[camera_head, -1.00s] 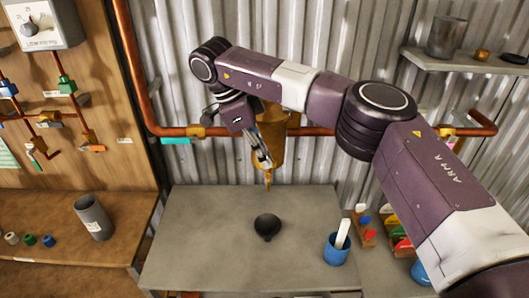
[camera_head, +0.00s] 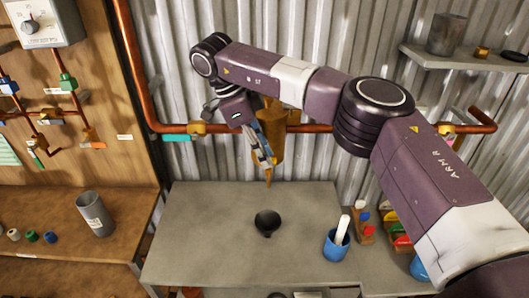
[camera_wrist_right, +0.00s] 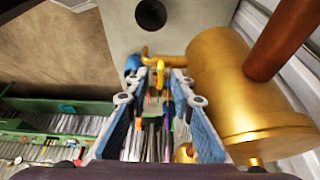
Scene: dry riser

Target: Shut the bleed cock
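The brass vessel (camera_head: 270,128) hangs on the copper pipe in front of the corrugated wall and fills the right of the wrist view (camera_wrist_right: 240,95). A thin brass outlet (camera_wrist_right: 172,60) runs from it, with a yellow lever-like part (camera_wrist_right: 160,74) that looks like the bleed cock's handle. My right gripper (camera_head: 266,160) is in front of the vessel, pointing down. In the wrist view its two blue-padded fingers (camera_wrist_right: 157,82) are apart, with the yellow part in line with the gap; contact cannot be told. The cock's body is mostly hidden. My left gripper is not in view.
A black bowl (camera_head: 267,222) stands on the grey bench (camera_head: 200,235) below the gripper. A blue cup (camera_head: 336,246) with a white stick stands to its right. The copper pipe (camera_head: 315,128) runs behind my arm. A shelf (camera_head: 470,65) is at the upper right.

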